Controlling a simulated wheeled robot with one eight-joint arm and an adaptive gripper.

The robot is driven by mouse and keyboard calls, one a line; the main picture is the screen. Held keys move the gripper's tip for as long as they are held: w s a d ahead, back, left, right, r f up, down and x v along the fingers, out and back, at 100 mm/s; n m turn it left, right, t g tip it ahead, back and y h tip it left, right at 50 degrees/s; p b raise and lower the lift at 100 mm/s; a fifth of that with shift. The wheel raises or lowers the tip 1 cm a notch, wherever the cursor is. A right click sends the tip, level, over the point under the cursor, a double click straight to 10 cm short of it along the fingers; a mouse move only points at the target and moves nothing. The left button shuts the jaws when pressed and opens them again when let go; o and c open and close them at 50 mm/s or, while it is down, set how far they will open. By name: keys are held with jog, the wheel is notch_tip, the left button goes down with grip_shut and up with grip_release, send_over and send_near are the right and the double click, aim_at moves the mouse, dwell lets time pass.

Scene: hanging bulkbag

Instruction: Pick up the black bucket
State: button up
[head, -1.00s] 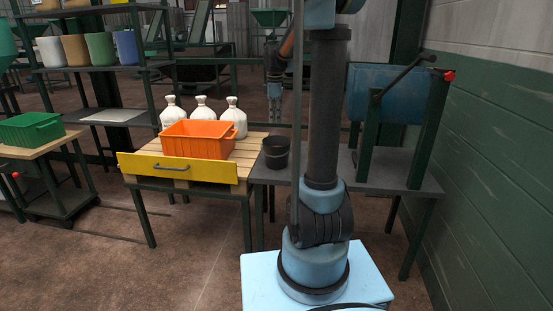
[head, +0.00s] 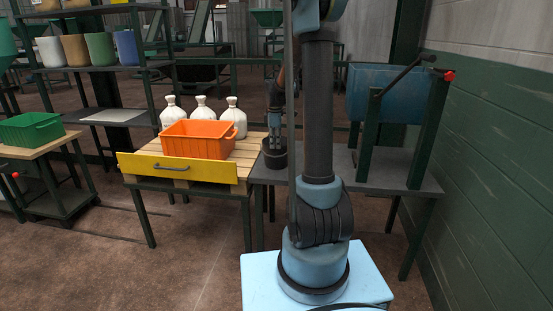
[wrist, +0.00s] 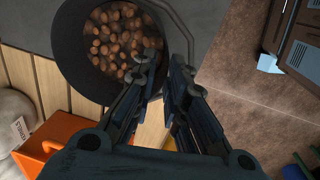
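The black bucket (head: 270,160) stands on the grey table, just right of the slatted wooden table, in the head view. In the wrist view the bucket (wrist: 68,50) is at the top left and holds many small brown round pieces. My gripper (head: 275,139) points down at the bucket's rim. In the wrist view my gripper (wrist: 166,75) has one finger over the bucket's inside and the other beyond its wall, with the rim between them. A gap shows between the fingers; firm contact with the rim cannot be made out.
An orange crate (head: 198,140) and several white jugs (head: 201,109) stand on the slatted table (head: 243,157) to the left. A blue tank (head: 385,94) on a dark frame stands on the grey table (head: 336,175) to the right.

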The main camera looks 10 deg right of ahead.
aim_at(275, 149)
jog(key=shift+w+f, duration=0.2)
jog(key=shift+f, duration=1.8)
grip_shut()
jog(key=shift+r, duration=0.15)
